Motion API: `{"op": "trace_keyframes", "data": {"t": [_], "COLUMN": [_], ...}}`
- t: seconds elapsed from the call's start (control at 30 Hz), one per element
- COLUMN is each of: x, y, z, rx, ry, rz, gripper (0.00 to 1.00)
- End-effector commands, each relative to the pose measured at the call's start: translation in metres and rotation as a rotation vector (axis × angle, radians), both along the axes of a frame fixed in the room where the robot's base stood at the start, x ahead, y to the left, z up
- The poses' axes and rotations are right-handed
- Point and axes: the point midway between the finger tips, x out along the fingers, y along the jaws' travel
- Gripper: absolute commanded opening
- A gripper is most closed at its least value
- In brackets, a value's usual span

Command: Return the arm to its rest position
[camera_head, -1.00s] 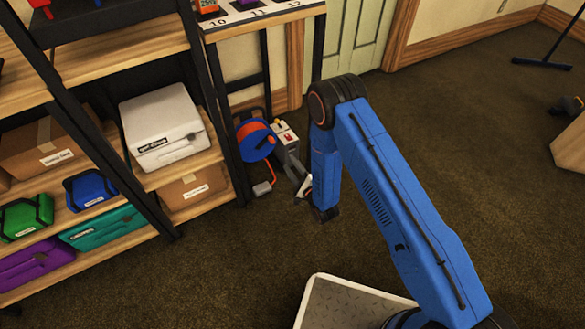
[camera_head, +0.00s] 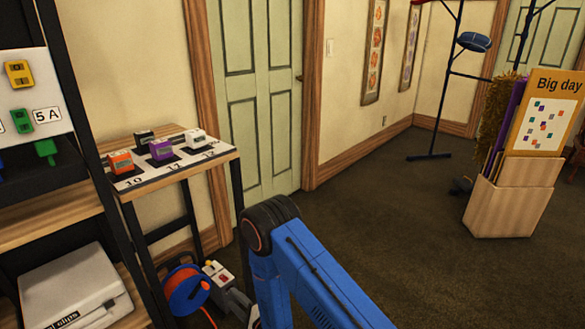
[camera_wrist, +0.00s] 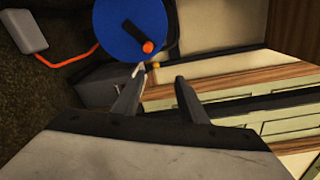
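My blue arm (camera_head: 315,285) rises from the bottom edge in the head view, bends at a dark elbow joint, and its forearm drops out of the picture. My gripper (camera_wrist: 157,90) shows in the wrist view with its two dark fingers apart and nothing between them. In the head view the gripper is mostly hidden behind the arm or below the edge.
A blue cable reel (camera_head: 186,290) with orange cord stands low beside the arm; it also shows in the wrist view (camera_wrist: 128,28). A small table (camera_head: 222,158) holds several coloured blocks. Shelving (camera_head: 45,222) is at left. A display bin (camera_head: 505,207) stands right. Open floor lies between.

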Motion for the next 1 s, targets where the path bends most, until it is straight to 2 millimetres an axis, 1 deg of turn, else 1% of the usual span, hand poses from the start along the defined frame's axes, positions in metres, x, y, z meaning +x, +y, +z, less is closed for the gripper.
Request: {"op": "trace_keyframes", "data": {"t": [0.03, 0.2, 0.37, 0.5, 0.67, 0.8, 0.87, 1.0], "x": [0.013, 0.045, 0.07, 0.088, 0.101, 0.109, 0.11, 0.109], "y": [-0.004, -0.021, -0.042, -0.066, -0.096, -0.126, -0.139, -0.171], "z": [0.017, 0.059, 0.099, 0.133, 0.172, 0.206, 0.22, 0.252], "rx": [-0.028, -0.156, -0.277, -0.381, -0.5, -0.603, -0.647, -0.747], "ry": [-0.017, -0.056, -0.089, -0.11, -0.13, -0.143, -0.147, -0.153], "rz": [-0.014, -0.047, -0.074, -0.093, -0.109, -0.117, -0.119, -0.118], "gripper": [0.39, 0.39, 0.39, 0.39, 0.39, 0.39, 0.39, 0.39]}}
